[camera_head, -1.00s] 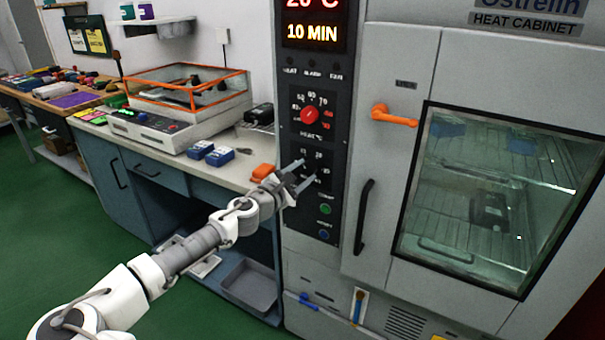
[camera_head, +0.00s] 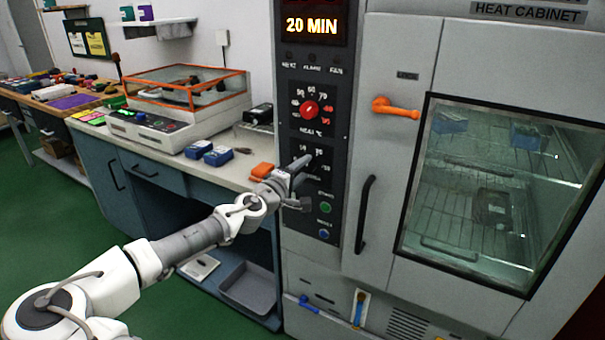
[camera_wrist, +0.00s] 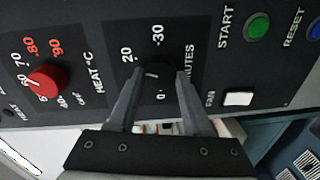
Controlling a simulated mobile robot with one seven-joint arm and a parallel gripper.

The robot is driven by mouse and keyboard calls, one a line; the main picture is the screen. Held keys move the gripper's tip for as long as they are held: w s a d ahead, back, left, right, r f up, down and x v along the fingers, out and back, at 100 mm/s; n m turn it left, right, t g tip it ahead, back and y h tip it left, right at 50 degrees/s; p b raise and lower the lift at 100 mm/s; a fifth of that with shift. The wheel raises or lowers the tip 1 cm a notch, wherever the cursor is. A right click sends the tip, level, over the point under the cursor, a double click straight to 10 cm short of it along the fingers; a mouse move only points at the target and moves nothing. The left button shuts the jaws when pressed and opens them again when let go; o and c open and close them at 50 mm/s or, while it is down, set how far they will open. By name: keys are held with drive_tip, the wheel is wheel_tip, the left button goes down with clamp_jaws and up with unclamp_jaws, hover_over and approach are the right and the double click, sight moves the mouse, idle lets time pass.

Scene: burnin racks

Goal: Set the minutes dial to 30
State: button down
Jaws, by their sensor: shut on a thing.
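My gripper (camera_wrist: 155,92) is shut on the dial, one finger on each side. The dial's pointer mark is small, and I cannot read its exact setting from the knob. In the head view my gripper (camera_head: 303,182) is at the lower dial and hides most of it. The display (camera_head: 312,26) above reads 20 MIN.
The red heat dial (camera_head: 310,109) is just above; it also shows in the wrist view (camera_wrist: 48,83). The green start button (camera_head: 326,208) and blue reset button (camera_head: 324,234) sit below. The cabinet's black handle (camera_head: 365,214) and orange latch (camera_head: 395,111) are to the right.

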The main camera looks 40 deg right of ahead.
drive_tip(key=m+b, duration=0.1)
drive_tip(key=m, duration=0.2)
drive_tip(key=shift+f+m, duration=0.15)
drive_tip(key=shift+m, duration=0.15)
drive_tip(key=m+b, duration=0.2)
drive_tip(key=m, duration=0.1)
drive_tip(key=shift+s+t, duration=0.1)
drive_tip(key=shift+t, duration=0.3)
drive_tip(key=m+b, duration=0.1)
drive_tip(key=m, duration=0.2)
drive_tip(key=shift+m, duration=0.4)
drive_tip(key=shift+m+b, duration=0.5)
drive_tip(key=shift+m, duration=1)
drive_tip(key=shift+c, duration=1.6)
unclamp_jaws()
